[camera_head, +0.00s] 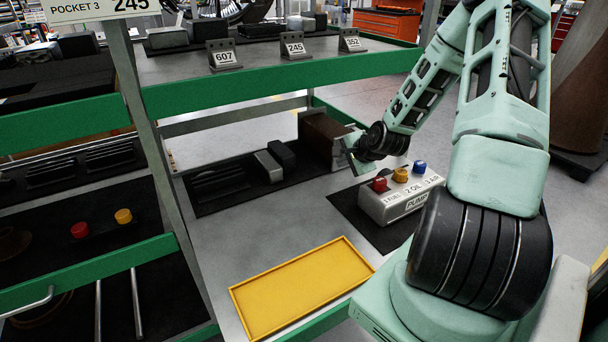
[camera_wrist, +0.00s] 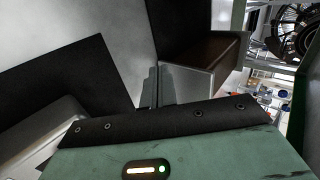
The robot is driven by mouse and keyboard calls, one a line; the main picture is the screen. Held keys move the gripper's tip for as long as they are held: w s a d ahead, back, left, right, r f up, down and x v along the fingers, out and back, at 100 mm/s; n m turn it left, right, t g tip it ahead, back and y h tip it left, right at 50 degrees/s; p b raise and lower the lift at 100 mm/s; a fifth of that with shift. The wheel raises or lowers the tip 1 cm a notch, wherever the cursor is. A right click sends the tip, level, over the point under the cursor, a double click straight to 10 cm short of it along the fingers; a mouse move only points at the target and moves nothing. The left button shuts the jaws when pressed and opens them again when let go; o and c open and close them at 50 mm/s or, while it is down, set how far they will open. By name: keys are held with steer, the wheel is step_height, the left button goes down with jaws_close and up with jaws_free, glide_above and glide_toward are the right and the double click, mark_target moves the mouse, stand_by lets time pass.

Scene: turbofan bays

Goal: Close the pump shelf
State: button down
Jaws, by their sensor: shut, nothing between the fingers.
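The pump shelf (camera_head: 225,255) is a grey lower shelf with a green front rail (camera_head: 322,323). It sticks out toward me past the green edge of the shelf above. On it, at the right, stands the white pump box (camera_head: 400,203) with red, yellow and blue buttons. A brown box (camera_head: 322,137) stands farther back on a black mat, and it also shows in the wrist view (camera_wrist: 215,50). My gripper (camera_head: 352,150) is shut and empty, low over the shelf beside the brown box. I cannot tell whether its fingers touch that box; they show only partly in the wrist view (camera_wrist: 150,88).
An empty yellow tray (camera_head: 236,300) lies at the shelf's front. Two small dark and grey blocks (camera_head: 275,160) stand on the rear mat. The upper shelf's green rail (camera_head: 280,72) and a grey post (camera_head: 150,150) stand left of my arm. Open floor shows at right.

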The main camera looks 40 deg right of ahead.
mark_target(323, 170)
steer(key=x, duration=1)
steer(key=shift+w+d+f, duration=0.1)
steer(key=shift+d, duration=0.2)
